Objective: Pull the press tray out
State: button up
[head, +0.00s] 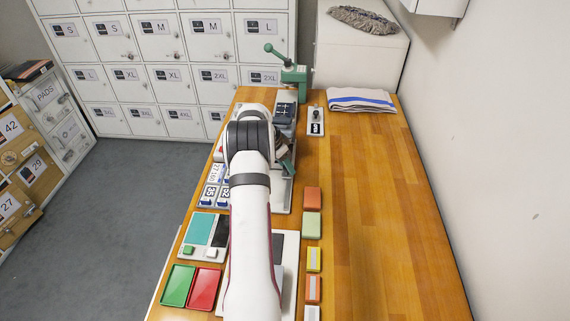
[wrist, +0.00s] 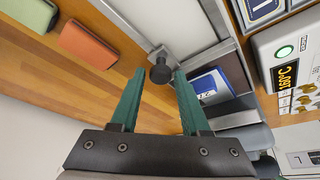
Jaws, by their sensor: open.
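My gripper (wrist: 159,74) has two green fingers, open, in the wrist view. A dark round knob (wrist: 160,72) lies between the fingertips. It sits on a small bracket at the edge of a grey metal frame (wrist: 224,50), which appears to be the press tray's. Neither finger clearly touches the knob. A blue and white item (wrist: 210,85) lies inside the frame. In the head view, part of my green gripper (head: 288,168) shows at the right side of my arm. My arm hides most of the press and tray there.
A control box (wrist: 290,60) reading 160°C stands right in the wrist view. Orange (head: 312,198) and green (head: 312,225) blocks lie on the bench right of my arm. A green lever device (head: 293,75) and folded cloth (head: 361,100) are at the back.

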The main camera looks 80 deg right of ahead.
grip_shut()
jog(key=shift+r, duration=0.1)
dwell(1.3)
